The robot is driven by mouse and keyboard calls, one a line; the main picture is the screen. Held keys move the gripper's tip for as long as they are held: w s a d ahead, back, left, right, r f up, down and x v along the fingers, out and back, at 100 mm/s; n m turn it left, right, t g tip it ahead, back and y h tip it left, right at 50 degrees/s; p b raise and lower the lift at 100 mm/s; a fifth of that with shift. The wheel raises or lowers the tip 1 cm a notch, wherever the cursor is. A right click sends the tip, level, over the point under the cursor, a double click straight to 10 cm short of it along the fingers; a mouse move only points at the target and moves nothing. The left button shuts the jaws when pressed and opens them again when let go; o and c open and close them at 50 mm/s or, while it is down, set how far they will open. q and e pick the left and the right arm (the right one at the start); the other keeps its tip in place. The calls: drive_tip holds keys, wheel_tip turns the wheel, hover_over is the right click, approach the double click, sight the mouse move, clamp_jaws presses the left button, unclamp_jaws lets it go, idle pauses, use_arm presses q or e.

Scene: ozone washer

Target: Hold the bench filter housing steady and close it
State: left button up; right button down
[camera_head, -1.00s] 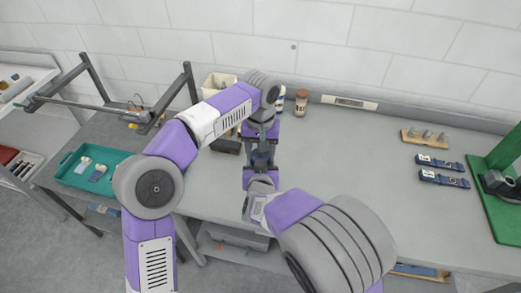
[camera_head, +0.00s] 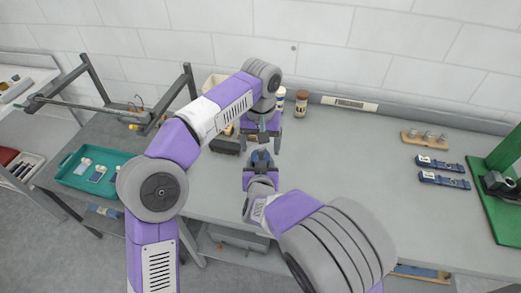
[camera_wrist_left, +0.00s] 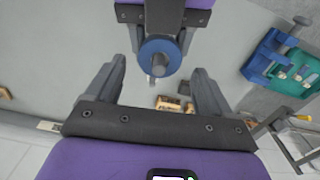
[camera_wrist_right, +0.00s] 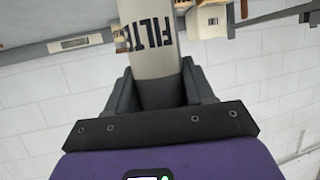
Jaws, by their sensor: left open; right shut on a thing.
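The filter housing (camera_wrist_right: 152,50) is a pale cylinder with dark lettering, held between the fingers of my right gripper (camera_wrist_right: 162,88) in the right wrist view. Its blue round top (camera_wrist_left: 160,50) shows in the left wrist view, with a grey middle and a small grey stub. In the head view the blue top (camera_head: 261,156) sits just above the right gripper's jaws. My left gripper (camera_head: 262,142) is open above the housing. In the left wrist view its fingers are spread on either side of the blue top, apart from it.
A teal tray (camera_head: 75,181) with small parts stands at the left. Two jars (camera_head: 301,103) and a cream bin (camera_head: 213,82) stand behind the arms. Blue items (camera_head: 443,180) and a green stand (camera_head: 503,205) are at the right. The middle of the bench (camera_head: 350,150) is clear.

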sight(261, 150)
use_arm(q)
drive_tip(key=shift+r, duration=0.7)
drive_tip(key=shift+r+n, duration=1.6)
drive_tip(key=shift+r, duration=0.15)
drive_tip(key=shift+f, duration=4.05)
